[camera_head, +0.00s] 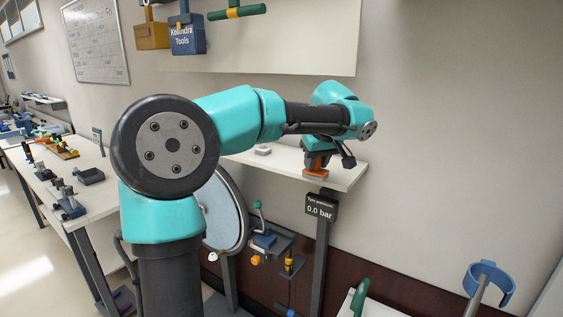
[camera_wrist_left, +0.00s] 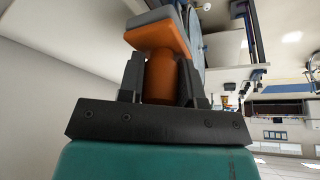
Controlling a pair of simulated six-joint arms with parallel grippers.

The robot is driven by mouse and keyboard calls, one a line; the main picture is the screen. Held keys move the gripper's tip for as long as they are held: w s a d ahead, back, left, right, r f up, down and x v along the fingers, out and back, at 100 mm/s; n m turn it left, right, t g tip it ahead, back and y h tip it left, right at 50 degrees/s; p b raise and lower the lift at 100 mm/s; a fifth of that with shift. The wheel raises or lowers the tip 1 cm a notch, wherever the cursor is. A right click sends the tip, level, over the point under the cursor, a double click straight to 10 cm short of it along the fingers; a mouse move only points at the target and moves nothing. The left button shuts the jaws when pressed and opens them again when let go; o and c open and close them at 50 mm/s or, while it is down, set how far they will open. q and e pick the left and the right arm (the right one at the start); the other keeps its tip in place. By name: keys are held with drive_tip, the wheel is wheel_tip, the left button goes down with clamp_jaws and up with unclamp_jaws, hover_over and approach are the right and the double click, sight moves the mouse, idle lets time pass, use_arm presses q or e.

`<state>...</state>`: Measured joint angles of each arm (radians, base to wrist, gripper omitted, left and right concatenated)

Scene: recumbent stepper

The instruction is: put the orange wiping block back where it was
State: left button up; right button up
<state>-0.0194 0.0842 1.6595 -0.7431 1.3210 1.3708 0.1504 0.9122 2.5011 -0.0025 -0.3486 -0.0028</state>
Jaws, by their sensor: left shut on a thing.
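The orange wiping block (camera_head: 316,173) is at the front edge of the white shelf (camera_head: 345,176) on the right of the wall. My left gripper (camera_head: 319,157) points down and is shut on it. In the left wrist view the orange block (camera_wrist_left: 162,78) has a round grip between the two dark fingers and a wider plate with a grey layer (camera_wrist_left: 152,17) beyond them. I cannot tell whether the block touches the shelf. My right gripper is in neither view.
A small pale block (camera_head: 262,150) lies on the shelf further left. A sign reading 0.0 bar (camera_head: 320,208) hangs below the shelf's front edge. A large grey disc (camera_head: 226,215) stands under the shelf, partly behind my arm. A workbench (camera_head: 95,198) with several tools stands left.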

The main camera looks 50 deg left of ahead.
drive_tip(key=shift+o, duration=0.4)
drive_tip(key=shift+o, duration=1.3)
use_arm(q)
drive_tip(key=w+a, duration=0.1)
drive_tip(key=a, duration=0.3)
drive_tip(key=w+a, duration=0.2)
drive_tip(key=a, duration=0.3)
drive_tip(key=w+a, duration=0.2)
drive_tip(key=a, duration=0.2)
drive_tip(key=shift+a, duration=0.2)
drive_tip(key=shift+w+a, duration=0.35)
drive_tip(key=shift+a, duration=0.55)
drive_tip(key=shift+w+a, duration=0.35)
drive_tip(key=shift+a, duration=0.5)
drive_tip(key=shift+f, duration=0.75)
drive_tip(key=shift+f, duration=0.1)
drive_tip(key=o, duration=0.9)
drive_tip(key=shift+c, duration=0.2)
